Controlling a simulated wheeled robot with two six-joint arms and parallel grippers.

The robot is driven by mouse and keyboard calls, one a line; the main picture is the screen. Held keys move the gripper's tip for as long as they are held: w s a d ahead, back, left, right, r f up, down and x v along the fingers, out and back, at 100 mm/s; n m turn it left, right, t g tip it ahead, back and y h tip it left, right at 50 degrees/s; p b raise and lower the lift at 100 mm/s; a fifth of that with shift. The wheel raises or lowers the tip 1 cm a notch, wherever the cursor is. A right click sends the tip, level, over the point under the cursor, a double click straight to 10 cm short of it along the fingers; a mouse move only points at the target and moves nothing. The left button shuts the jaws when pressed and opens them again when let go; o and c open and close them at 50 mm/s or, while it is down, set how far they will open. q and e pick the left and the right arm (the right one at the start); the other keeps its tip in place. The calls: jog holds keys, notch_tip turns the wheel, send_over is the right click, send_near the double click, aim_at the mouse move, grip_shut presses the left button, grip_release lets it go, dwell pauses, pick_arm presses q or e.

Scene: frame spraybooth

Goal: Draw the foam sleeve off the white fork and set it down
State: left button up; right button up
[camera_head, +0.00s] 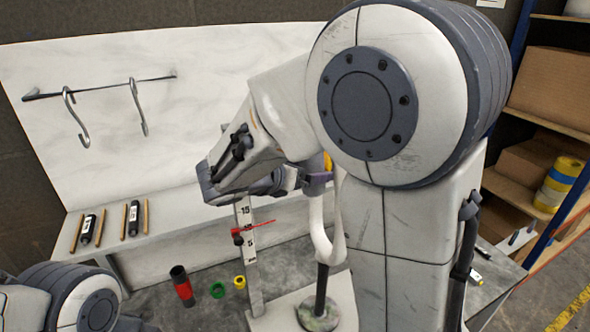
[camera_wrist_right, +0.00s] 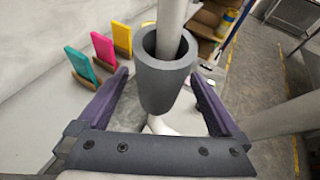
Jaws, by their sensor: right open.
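The dark grey foam sleeve (camera_wrist_right: 165,84) is a thick open-ended tube in the right wrist view. It is around a pale tube (camera_wrist_right: 172,28) of the white fork, which comes out of its open end. In the head view this gripper (camera_head: 316,178) is mostly hidden. My left gripper is out of view.
A scale post (camera_head: 245,235) with a red pointer stands left of the fork. A black-and-red cylinder (camera_head: 182,287), a green ring (camera_head: 217,290) and a yellow ring (camera_head: 240,282) are near it. Hooks hang on a rail (camera_head: 100,88). Shelves with boxes (camera_head: 555,88) stand right.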

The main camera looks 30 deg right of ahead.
jog(key=shift+w+d+f, duration=0.1)
jog(key=shift+d+f, duration=0.1)
jog(key=shift+d, duration=0.15)
jog(key=c, duration=1.5)
jog(key=shift+w+a+r+p, duration=0.1)
jog(key=shift+a+r+p, duration=0.15)
jog(key=shift+r+p, duration=0.8)
jog(key=shift+a+r+p, duration=0.2)
jog(key=shift+r+p, duration=0.85)
jog(key=shift+c, duration=0.2)
jog(key=shift+w+a+r+p, duration=0.1)
jog(key=shift+a+r+p, duration=0.2)
jog(key=shift+r+p, duration=0.75)
jog(key=shift+a+r+p, duration=0.25)
jog(key=shift+r+p, duration=0.7)
jog(key=shift+p, duration=0.05)
jog(key=shift+r, duration=0.1)
